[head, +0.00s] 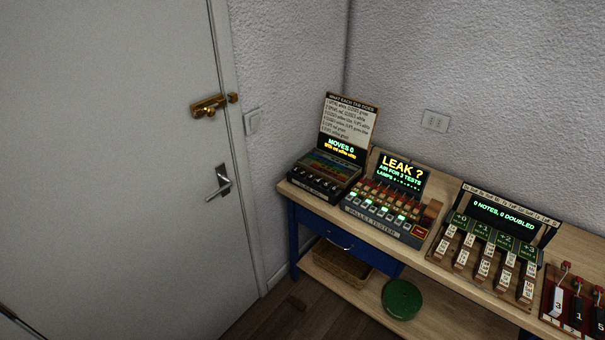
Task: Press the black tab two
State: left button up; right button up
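The left-hand device (322,172) stands at the far left end of the wooden bench. Its upright card is headed "WHAT EACH TAB DOES", and the display below it reads "MOVES 0". A row of small dark tabs (317,183) runs along its front, with coloured strips behind. The tabs are too small for me to read numbers or tell which one is two. Neither of my grippers is in view.
To the right on the bench (445,264) stand a pallet tester (385,200) reading "LEAK ?", a note device (492,240) and black and white levers (570,305). A basket (342,262) and green round object (402,299) sit below. A door (110,150) fills the left.

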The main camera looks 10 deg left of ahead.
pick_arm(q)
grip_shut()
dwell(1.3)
